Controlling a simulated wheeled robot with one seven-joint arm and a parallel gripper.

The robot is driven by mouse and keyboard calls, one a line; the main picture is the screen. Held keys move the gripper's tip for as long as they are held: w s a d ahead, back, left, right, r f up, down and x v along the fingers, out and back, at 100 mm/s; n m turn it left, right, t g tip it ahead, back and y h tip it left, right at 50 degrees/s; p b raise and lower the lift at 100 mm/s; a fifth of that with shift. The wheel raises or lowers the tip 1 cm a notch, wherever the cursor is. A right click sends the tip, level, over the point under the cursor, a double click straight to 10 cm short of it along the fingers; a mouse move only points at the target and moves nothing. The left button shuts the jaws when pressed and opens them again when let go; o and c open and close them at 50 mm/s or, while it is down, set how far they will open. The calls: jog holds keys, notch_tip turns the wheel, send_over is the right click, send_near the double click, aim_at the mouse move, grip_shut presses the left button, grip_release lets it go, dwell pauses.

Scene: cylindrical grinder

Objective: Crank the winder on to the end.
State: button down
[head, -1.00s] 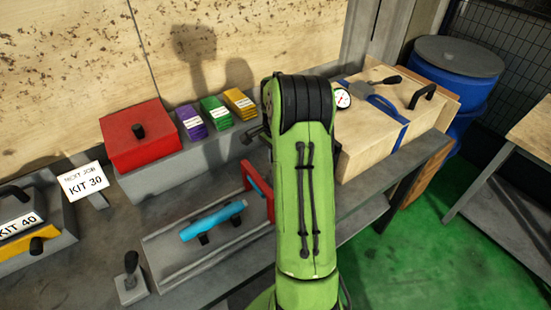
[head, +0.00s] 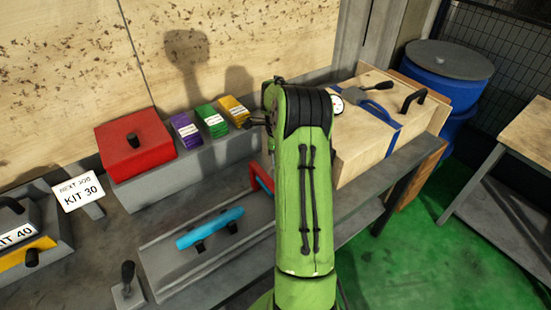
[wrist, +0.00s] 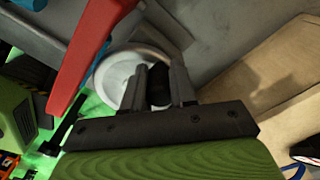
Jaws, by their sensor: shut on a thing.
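My gripper (wrist: 158,88) shows in the wrist view with its two grey fingers closed on a black knob (wrist: 159,86). The knob stands in front of a round pale disc (wrist: 118,78), which looks like the winder's wheel. Part of the disc is hidden behind the fingers and the gripper body. In the head view my green arm hides the winder and nearly all of my gripper.
A red frame (wrist: 88,45) rises close beside the gripper; it also shows in the head view (head: 257,178), near a blue cylinder (head: 210,228). A wooden case (head: 372,135) with a blue strap stands right of my arm. A red box (head: 135,145) is left.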

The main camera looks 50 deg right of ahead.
jog(key=shift+d+m, duration=0.15)
jog(key=shift+m, duration=0.15)
jog(key=c, duration=0.9)
grip_release()
jog(key=shift+r, duration=0.1)
notch_tip(320, 180, up, 16)
jog(key=p, duration=0.3)
